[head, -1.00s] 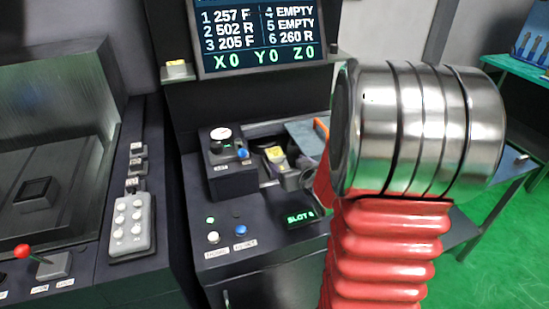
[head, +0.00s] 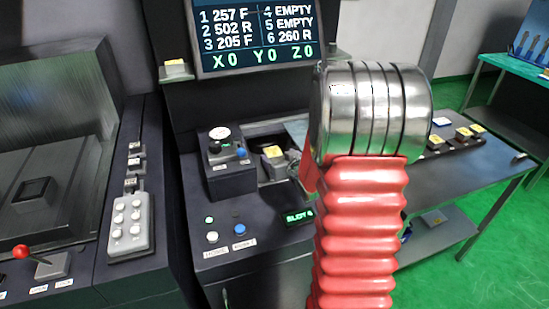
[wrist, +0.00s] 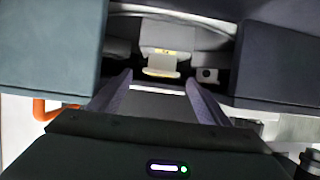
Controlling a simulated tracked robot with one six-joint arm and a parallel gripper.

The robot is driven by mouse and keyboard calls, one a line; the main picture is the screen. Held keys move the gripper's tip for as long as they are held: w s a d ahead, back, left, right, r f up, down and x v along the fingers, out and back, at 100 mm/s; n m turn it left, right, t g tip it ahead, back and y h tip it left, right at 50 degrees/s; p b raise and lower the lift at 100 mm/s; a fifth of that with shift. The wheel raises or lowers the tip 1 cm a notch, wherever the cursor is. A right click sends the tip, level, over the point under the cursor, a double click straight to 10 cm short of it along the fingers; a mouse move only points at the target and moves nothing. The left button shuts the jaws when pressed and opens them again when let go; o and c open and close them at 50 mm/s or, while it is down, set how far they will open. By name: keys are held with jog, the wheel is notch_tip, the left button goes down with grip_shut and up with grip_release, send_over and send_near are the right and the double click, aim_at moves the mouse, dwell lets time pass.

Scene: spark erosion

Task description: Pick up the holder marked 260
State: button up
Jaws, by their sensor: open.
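A holder with a yellow label (head: 272,152) sits in the opening of the dark machine; its number cannot be read. In the wrist view, a pale holder with a yellowish lower edge (wrist: 162,62) stands just beyond the fingertips, roughly centred between them. My gripper (wrist: 159,78) is open, its two fingers apart with nothing gripped. In the head view my arm hides most of the gripper. The screen (head: 258,35) lists 260 R at position 6. A small green display (head: 299,218) reads SLOT and a digit that is hard to tell.
Dark blocks flank the fingers in the wrist view, the left one (wrist: 50,45) close by. An orange handle (wrist: 50,108) is at left. A control box (head: 228,170) stands left of the opening. A bench (head: 470,165) at right carries several labelled holders.

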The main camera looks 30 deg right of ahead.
aim_at(275, 154)
jog(key=shift+w+d+f, duration=0.1)
jog(key=shift+w+f, duration=0.1)
jog(key=shift+w, duration=0.25)
jog(key=shift+x, duration=2.65)
jog(key=shift+c, duration=0.2)
jog(key=c, duration=1.3)
